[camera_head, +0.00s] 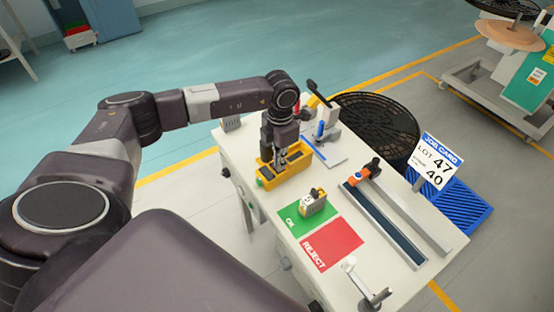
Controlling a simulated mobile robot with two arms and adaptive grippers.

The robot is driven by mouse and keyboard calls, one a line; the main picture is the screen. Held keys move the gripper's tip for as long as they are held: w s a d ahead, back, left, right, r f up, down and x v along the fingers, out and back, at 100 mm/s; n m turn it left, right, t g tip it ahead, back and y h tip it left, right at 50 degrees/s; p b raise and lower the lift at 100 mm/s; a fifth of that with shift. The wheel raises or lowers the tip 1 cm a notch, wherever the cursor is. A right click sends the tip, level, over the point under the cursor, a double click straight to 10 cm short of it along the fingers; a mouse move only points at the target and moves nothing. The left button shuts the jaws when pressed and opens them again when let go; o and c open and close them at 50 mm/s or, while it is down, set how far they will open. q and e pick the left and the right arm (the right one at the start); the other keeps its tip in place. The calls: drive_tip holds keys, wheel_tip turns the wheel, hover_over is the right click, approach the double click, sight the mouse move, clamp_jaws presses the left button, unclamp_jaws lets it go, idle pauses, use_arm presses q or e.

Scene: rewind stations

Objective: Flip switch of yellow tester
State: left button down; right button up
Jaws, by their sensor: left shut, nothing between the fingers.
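The yellow tester (298,168) sits on the white workbench (242,178) near its far left corner, with a green spot at its left end. My left gripper (281,160) points down right over the tester. Its fingers are together with nothing between them. The fingers and wrist cover part of the tester's top, so I cannot make out the switch or whether the fingertips touch it. My right gripper is out of view.
A small dial device (312,202) stands on the green OK pad (298,224), beside the red REJECT pad (331,246). A rail with an orange-and-black slider (363,172) runs along the right. A job card (436,163) stands at the right edge. A clamp (372,298) is in front.

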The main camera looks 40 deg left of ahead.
use_arm(q)
drive_tip(key=shift+r+p, duration=2.1)
drive_tip(key=shift+r, duration=1.4)
